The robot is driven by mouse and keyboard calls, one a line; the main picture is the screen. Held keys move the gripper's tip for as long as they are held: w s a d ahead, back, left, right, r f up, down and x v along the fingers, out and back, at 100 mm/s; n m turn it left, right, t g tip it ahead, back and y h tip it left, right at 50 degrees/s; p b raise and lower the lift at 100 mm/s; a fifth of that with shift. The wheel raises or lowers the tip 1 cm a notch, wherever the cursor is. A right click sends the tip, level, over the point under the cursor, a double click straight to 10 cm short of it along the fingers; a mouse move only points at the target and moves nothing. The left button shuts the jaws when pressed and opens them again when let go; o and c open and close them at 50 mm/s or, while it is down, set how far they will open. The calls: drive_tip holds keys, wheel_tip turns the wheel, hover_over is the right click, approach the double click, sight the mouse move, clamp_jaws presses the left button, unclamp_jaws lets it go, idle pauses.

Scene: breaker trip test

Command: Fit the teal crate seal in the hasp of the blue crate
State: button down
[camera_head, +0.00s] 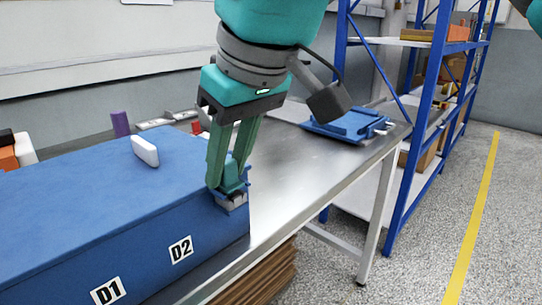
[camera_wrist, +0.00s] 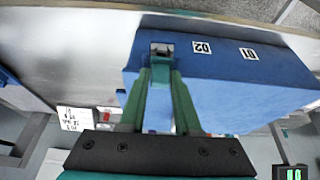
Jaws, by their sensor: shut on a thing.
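The blue crate (camera_head: 90,195) lies on the metal table, with white D1 and D2 labels on its front side. It also shows in the wrist view (camera_wrist: 225,85). Its small grey hasp (camera_head: 236,201) is at the right front corner, and in the wrist view the hasp (camera_wrist: 162,48) shows just beyond the fingertips. My gripper (camera_head: 228,184) points down at this corner, its green fingers shut on the teal crate seal (camera_head: 231,174).
Orange and white blocks (camera_head: 22,148) are at the far left. A blue tray (camera_head: 345,124) lies on the table's far end. The table (camera_head: 300,170) right of the crate is clear.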

drive_tip(key=shift+f, duration=0.15)
drive_tip(key=c, duration=0.5)
unclamp_jaws()
drive_tip(key=shift+f, duration=0.1)
drive_tip(key=shift+c, duration=0.2)
drive_tip(key=shift+s+d+r, duration=0.15)
drive_tip(key=shift+r, duration=0.5)
drive_tip(key=p+v, duration=0.4)
drive_tip(key=v, duration=0.2)
drive_tip(key=shift+d+r, duration=0.2)
drive_tip(key=shift+r, duration=0.05)
drive_tip(key=shift+s, duration=0.1)
